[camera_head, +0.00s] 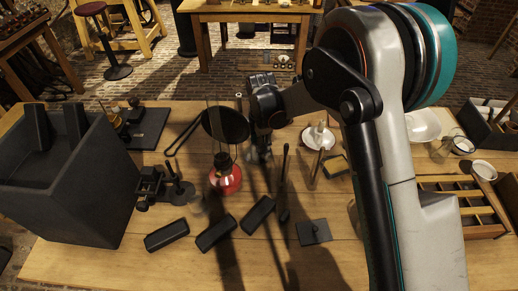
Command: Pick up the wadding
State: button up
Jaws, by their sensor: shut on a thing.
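My gripper (261,148) points down over the middle of the wooden table, just right of a dark round disc (226,124). It is shut on a small greyish thing at its fingertips. This seems to be the wadding, but it is too small and dark to be sure. My arm comes in from the right and hides part of the table behind it.
A red-based vessel (226,180) stands close to the left of my gripper. A white dish with an upright piece (318,136) and thin upright rods (283,165) stand to the right. Dark blocks (216,233) lie in front. A large dark box (75,190) fills the left.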

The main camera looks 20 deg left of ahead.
jog(key=shift+r, duration=0.1)
notch_tip(320, 180, up, 20)
jog(key=p, duration=0.5)
jog(key=shift+p, duration=0.4)
